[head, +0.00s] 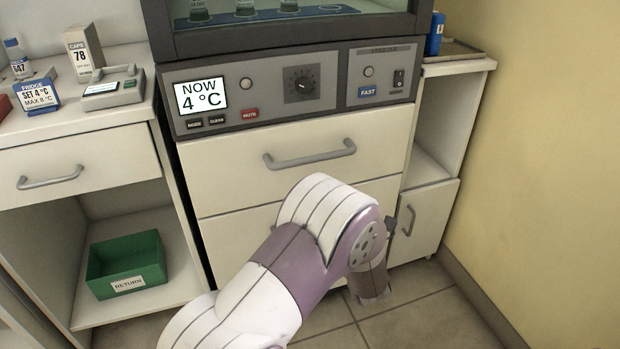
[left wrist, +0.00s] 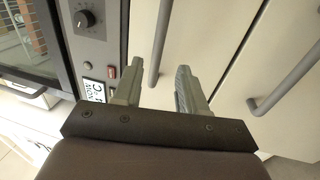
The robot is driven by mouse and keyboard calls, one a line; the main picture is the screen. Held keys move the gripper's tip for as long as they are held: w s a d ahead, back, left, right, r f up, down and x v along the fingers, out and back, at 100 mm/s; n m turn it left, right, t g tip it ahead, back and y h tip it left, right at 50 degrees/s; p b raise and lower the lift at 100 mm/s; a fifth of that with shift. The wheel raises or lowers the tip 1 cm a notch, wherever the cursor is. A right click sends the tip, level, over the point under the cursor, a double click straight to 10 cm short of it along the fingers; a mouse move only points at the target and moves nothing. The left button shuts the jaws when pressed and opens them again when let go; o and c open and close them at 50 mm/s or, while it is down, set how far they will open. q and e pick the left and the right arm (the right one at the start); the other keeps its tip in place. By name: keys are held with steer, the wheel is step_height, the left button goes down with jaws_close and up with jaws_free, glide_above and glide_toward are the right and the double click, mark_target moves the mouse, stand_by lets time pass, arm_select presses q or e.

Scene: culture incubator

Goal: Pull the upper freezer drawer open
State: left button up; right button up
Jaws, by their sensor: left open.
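The upper freezer drawer (head: 235,160) is a white front under the control panel and is closed. Its grey bar handle (head: 310,155) is fully visible in the head view, with nothing around it. In the head view my left arm bends in front of the lower drawer and hides my left gripper. In the left wrist view my left gripper (left wrist: 158,72) is open and empty. The upper handle (left wrist: 161,35) appears between its two fingers, but the distance to it cannot be told. My right gripper is not in view.
The lower drawer (head: 232,235) is closed; its handle (left wrist: 285,85) shows in the left wrist view. The control panel (head: 270,95) is above. A cabinet with a green bin (head: 125,265) stands left. A side cabinet (head: 425,215) and yellow wall (head: 550,150) are right.

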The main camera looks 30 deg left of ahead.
mark_target(310, 162)
arm_select(q)
steer(key=b+x, duration=0.2)
steer(key=x, duration=0.8)
steer(key=shift+w+a+r, duration=0.15)
steer(key=shift+a, duration=0.05)
jaws_close()
